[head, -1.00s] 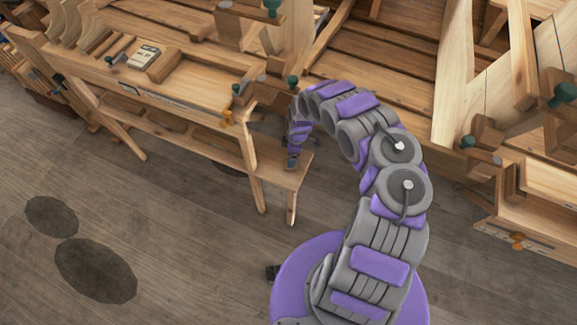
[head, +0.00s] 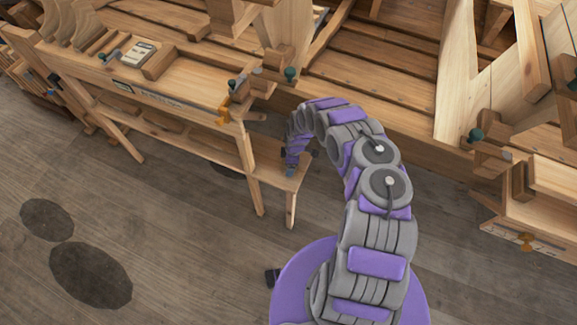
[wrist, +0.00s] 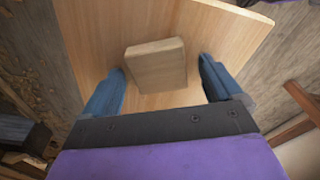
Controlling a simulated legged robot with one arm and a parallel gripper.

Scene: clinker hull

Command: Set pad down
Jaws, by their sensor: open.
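The pad, a small pale wooden block (wrist: 157,65), lies flat on a wooden board (wrist: 215,25) in the wrist view. My gripper (wrist: 161,72) has its two blue fingers apart, one on each side of the pad, with visible gaps to it. In the head view my gripper (head: 290,168) is low over the small wooden platform (head: 270,172) at the end of the workbench. The pad cannot be made out in the head view.
The workbench (head: 190,85) holds a card (head: 138,54), wooden blocks and green-knobbed clamps. The planked hull (head: 380,65) rises behind my arm. Wooden framing (head: 530,190) stands at right.

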